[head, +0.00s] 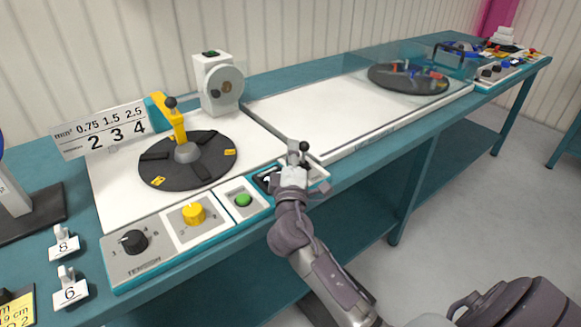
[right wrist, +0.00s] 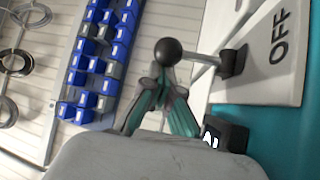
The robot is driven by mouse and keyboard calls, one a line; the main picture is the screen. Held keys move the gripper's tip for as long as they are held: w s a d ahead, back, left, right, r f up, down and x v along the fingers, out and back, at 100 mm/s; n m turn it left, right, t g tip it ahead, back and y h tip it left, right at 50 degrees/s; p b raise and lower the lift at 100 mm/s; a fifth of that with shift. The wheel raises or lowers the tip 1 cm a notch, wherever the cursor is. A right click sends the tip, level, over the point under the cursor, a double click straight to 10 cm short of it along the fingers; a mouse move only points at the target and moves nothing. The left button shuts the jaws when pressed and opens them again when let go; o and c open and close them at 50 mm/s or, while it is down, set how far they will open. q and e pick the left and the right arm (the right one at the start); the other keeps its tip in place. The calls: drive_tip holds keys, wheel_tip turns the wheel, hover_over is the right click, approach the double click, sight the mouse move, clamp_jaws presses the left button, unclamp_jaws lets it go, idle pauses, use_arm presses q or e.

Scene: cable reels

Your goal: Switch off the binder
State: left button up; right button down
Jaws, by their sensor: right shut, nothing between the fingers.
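The binder (head: 120,178) is a white machine with a teal front panel on the left part of the bench. At the panel's right end stands a lever with a black ball knob (head: 303,146), partly hidden by my right gripper (head: 294,167). In the right wrist view the knob (right wrist: 168,52) sits on a metal rod coming from a black slot in a white plate (right wrist: 275,75) marked OFF. My right gripper's fingers (right wrist: 160,85) are closed together with nothing between them, just by the knob. I cannot tell if they touch it. My left gripper is not in view.
The panel also has a black dial (head: 133,242), a yellow knob (head: 193,213) and a green button (head: 243,199). A round black turntable (head: 160,172) with a yellow arm sits behind. A clear-covered machine (head: 408,78) stands further right. Small number tags (head: 64,243) lie at left.

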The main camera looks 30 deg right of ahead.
drive_tip(key=shift+s+f, duration=0.2)
drive_tip(key=shift+d+r, duration=0.1)
drive_tip(key=shift+r, duration=0.1)
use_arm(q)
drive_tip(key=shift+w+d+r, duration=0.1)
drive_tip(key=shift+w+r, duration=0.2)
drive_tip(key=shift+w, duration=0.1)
use_arm(e)
drive_tip(key=v, duration=1.2)
drive_tip(key=shift+w+f, duration=0.1)
